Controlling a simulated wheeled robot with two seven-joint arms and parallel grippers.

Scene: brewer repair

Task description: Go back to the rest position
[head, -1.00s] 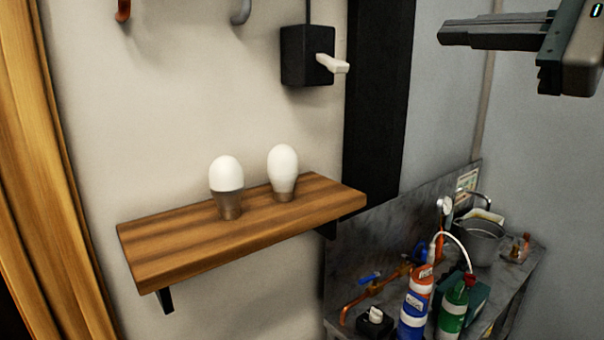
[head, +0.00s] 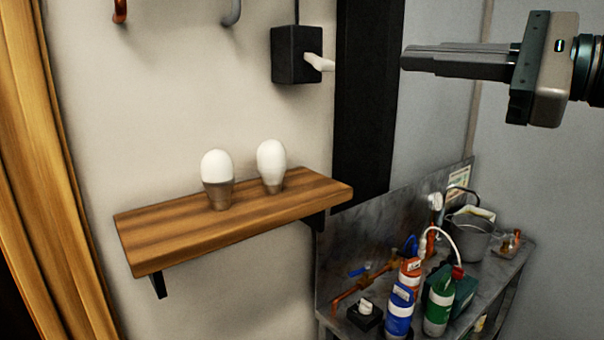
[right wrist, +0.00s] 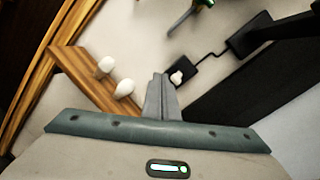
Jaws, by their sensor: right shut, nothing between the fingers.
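My right gripper (head: 404,58) comes in from the right edge of the head view at the upper right. Its fingers are together and point left, with nothing held. Its closed fingers also show in the right wrist view (right wrist: 159,78). In the head view it is to the right of the black wall box (head: 297,55), which has a white lever sticking out to the right. In the right wrist view the box shows near the fingertips (right wrist: 181,74), but I cannot tell the gap. My left gripper is not in view.
A wooden wall shelf (head: 165,240) holds two white bulbs, one left (head: 217,178) and one right (head: 271,165). At lower right, a metal workbench (head: 490,283) carries bottles, a pot (head: 472,235) and copper pipework. A dark vertical post (head: 367,100) stands behind. The space around the gripper looks clear.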

